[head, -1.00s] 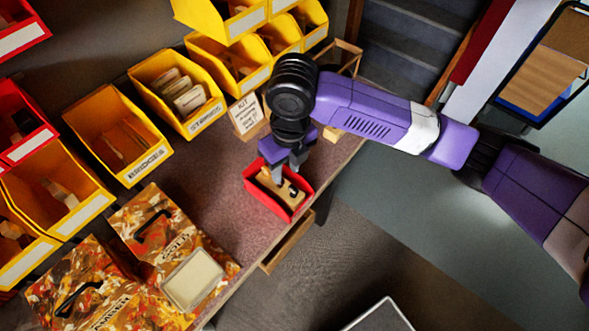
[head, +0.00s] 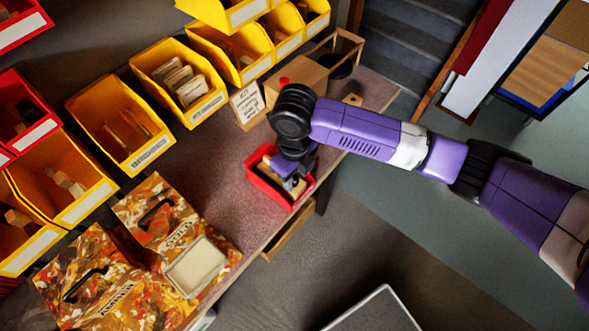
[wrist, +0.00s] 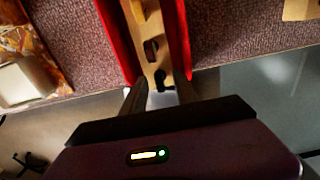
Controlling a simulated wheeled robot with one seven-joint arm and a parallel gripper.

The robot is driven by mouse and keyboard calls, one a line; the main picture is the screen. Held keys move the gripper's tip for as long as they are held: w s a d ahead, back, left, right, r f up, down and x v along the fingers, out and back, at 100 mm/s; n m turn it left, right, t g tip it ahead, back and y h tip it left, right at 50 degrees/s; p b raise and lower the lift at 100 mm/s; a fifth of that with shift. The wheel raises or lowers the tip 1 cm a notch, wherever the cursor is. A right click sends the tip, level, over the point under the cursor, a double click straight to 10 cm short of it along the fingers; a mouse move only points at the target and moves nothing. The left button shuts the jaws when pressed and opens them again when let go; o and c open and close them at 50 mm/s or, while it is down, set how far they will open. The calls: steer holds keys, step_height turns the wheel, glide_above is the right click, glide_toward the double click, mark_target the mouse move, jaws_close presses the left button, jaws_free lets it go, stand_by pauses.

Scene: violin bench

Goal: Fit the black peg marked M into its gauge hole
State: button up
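My gripper (head: 292,183) points down over the tray's right-hand part. In the wrist view its two fingers (wrist: 158,88) stand apart, at either side of the block's near end. A small black shape (wrist: 160,78) shows between them; I cannot tell whether it is a peg or a hole. Something white is there too. No M mark is readable, and my wrist hides part of the tray.
Yellow bins (head: 120,125) line the back and left of the bench. A small sign (head: 246,104) and a wooden box (head: 300,75) stand behind my arm. Patterned boxes (head: 110,285) and a pale-topped tin (head: 196,266) are at the lower left. Bare bench top lies between.

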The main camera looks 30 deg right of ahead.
steer(key=shift+c, duration=0.3)
steer(key=c, duration=0.6)
jaws_close()
